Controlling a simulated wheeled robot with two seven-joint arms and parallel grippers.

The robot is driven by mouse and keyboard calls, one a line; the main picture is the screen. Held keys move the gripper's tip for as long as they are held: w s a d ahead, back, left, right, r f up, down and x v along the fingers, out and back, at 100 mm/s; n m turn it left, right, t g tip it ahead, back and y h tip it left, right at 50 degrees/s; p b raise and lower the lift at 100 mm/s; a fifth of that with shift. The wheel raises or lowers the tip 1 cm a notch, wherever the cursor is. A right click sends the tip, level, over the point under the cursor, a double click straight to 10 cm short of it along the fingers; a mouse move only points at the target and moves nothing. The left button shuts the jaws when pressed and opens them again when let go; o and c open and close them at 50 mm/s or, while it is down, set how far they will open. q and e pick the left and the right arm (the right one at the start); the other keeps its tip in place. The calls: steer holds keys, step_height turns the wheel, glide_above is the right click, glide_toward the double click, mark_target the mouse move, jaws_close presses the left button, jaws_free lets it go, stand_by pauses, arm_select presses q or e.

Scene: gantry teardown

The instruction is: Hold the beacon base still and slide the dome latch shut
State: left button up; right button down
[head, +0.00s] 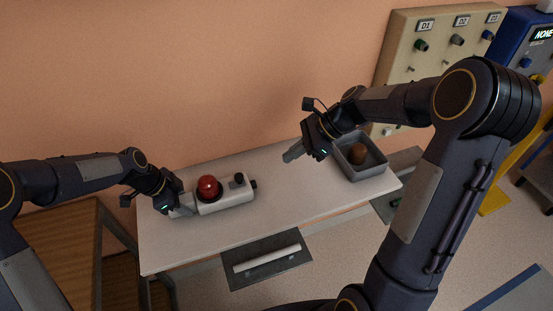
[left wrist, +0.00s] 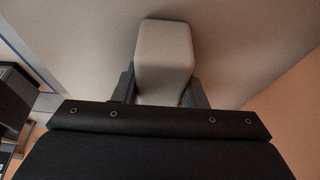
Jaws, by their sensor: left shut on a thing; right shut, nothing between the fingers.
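The beacon base (head: 236,202) is a pale grey-white block on the white table, with a red dome (head: 208,186) in a dark ring near its left end. A dark knob-like part (head: 239,178) stands on its top right, and another dark part (head: 253,185) is at its right end; I cannot tell which is the latch. My left gripper (head: 184,206) is shut on the base's left end. In the left wrist view, the base's pale end (left wrist: 163,55) sits between the two fingers. My right gripper (head: 292,153) is shut and empty, above the table right of the beacon.
The white table (head: 270,215) is clear in the middle. A beige panel (head: 400,50) with knobs stands behind right. A wooden surface (head: 65,240) is at left.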

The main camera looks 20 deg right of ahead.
mark_target(241, 178)
steer(key=x, duration=0.9)
steer(key=shift+s+r, duration=0.1)
steer(key=shift+s, duration=0.05)
steer(key=a, duration=0.2)
steer(key=shift+w+a, duration=0.25)
steer(key=shift+w, duration=0.15)
steer(key=shift+w+a+r, duration=0.1)
steer(key=shift+w+a, duration=0.05)
steer(key=shift+a, duration=0.5)
steer(key=shift+a, duration=0.1)
steer(key=shift+a, duration=1.2)
steer(key=d, duration=0.2)
steer(key=s+d, duration=0.1)
steer(key=d, duration=0.1)
steer(key=shift+d, duration=0.4)
steer(key=v, duration=0.9)
steer(key=shift+r, duration=0.3)
